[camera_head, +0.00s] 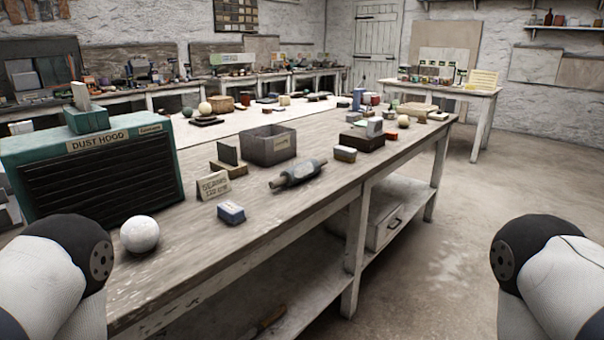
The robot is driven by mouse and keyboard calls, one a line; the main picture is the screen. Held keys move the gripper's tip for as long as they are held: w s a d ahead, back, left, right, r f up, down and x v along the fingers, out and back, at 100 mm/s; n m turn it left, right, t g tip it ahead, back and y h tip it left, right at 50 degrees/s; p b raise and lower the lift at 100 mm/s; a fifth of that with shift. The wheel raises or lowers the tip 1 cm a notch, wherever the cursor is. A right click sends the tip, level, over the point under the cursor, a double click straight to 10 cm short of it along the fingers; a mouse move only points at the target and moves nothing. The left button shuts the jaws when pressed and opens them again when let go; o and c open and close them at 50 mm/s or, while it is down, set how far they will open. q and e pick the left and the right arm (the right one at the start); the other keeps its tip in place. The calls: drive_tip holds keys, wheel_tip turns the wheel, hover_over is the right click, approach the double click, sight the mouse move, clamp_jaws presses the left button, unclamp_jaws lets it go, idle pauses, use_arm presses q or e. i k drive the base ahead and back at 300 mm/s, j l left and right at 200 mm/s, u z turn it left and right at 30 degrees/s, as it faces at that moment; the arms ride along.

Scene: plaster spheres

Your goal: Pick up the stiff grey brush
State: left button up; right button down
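I cannot make out for certain which thing is the stiff grey brush. A dark grey upright slab on a brown wooden base (229,160) stands on the near table, left of an open grey box (268,146). A small block, brown below and pale on top (345,154), lies right of the box; it could also be a brush. A grey roller-shaped tool (298,174) lies in front of the box. Parts of my two arms show at the lower left and lower right, apart from these things. Neither gripper is in view.
The long worktable (190,255) also holds a green dust hood (95,165), a white sphere (139,234), a card sign (213,185) and a small blue-and-white block (231,212). The table's right front edge is mostly bare. Open floor (440,270) lies to the right.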

sight(344, 154)
drive_tip(key=i+l+u, duration=0.45)
drive_tip(key=l, duration=0.25)
drive_tip(key=i+l+u, duration=0.25)
drive_tip(key=l, duration=0.15)
drive_tip(key=i+l+u, duration=0.25)
drive_tip(key=l, duration=0.2)
drive_tip(key=l+u, duration=0.2)
drive_tip(key=l, duration=0.25)
drive_tip(key=i+l+u, duration=0.25)
drive_tip(key=l, duration=0.25)
drive_tip(key=l+u, duration=0.2)
drive_tip(key=l, duration=0.25)
drive_tip(key=k, duration=0.05)
